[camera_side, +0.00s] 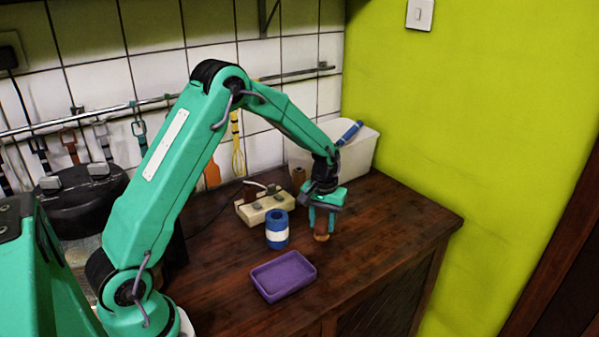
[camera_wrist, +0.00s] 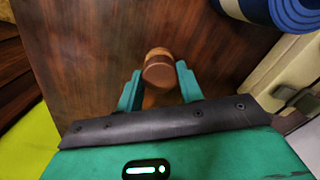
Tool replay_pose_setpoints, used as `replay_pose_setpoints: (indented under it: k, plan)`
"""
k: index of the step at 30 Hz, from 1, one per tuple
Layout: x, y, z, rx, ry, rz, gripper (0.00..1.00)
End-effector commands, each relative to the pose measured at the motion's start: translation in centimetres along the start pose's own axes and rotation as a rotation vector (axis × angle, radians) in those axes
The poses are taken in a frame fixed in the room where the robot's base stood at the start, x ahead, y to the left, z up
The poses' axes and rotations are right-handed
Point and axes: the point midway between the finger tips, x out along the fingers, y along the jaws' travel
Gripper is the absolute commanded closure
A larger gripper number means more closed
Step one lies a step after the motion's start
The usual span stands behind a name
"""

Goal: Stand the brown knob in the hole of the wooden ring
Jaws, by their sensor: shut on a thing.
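The brown knob (camera_wrist: 159,70) is between the two green fingers of my gripper (camera_wrist: 158,72) in the wrist view. My gripper is shut on it. In the side view my gripper (camera_side: 321,222) points down over the right part of the wooden worktop, and the knob (camera_side: 321,232) shows low between its fingers, close to the worktop. A paler brown part shows at the bottom of the knob. I cannot tell whether this is the knob's own end or the wooden ring. The ring cannot be made out separately in either view.
A blue and white roll (camera_side: 277,230) stands left of my gripper, with a purple tray (camera_side: 283,276) in front. A socket block (camera_side: 264,208) and a white bin (camera_side: 355,155) are behind. A small brown cylinder (camera_side: 298,176) stands near the bin. The worktop right of my gripper is clear.

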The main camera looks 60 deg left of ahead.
Motion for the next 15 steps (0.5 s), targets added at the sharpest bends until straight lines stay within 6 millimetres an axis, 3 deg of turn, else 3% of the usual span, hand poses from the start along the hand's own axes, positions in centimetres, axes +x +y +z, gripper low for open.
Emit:
replay_pose_setpoints:
  k: [15]
  plan:
    - [0.83, -0.01, 0.03, 0.000, -0.001, -0.001, 0.85]
